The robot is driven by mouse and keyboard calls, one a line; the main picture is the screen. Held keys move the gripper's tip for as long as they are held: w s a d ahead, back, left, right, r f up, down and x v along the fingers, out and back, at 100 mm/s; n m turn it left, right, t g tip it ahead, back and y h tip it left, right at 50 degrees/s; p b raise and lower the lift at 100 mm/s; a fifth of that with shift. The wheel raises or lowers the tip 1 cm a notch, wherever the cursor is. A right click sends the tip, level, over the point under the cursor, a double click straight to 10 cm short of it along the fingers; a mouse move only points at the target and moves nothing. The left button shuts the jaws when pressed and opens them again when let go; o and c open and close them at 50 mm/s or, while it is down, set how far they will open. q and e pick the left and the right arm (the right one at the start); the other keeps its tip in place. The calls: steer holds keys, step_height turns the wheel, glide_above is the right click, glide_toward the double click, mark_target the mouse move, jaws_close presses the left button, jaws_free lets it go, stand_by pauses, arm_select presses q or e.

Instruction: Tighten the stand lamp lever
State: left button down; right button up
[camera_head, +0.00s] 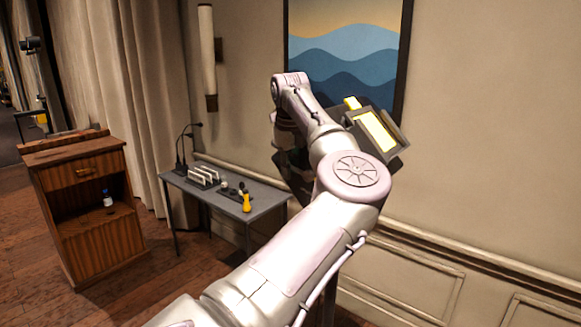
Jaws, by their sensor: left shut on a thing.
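The stand lamp (375,131) shows right of centre, its dark tilted head with a glowing yellow panel partly covered by my left arm. A thin dark pole below my arm looks like part of its stand. My left arm crosses the middle of the view, and its wrist bends down behind the forearm. My left gripper (291,160) is dark and mostly hidden there, just left of the lamp head. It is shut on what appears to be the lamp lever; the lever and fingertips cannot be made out. My right gripper is out of view.
A grey desk (262,194) left of my arm carries a yellow-handled tool (246,203), a white rack (203,176) and thin dark desk lamps. A wooden cabinet (95,245) holding a small bottle (107,198) stands at left. A framed picture (345,55) hangs behind the lamp.

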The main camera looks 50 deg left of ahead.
arm_select(q)
steer(key=c, duration=1.2)
jaws_free()
steer(key=shift+c, duration=0.2)
steer(key=shift+o, duration=1.4)
steer(key=shift+a+f, duration=0.1)
steer(key=shift+a, duration=0.1)
steer(key=v, duration=1.2)
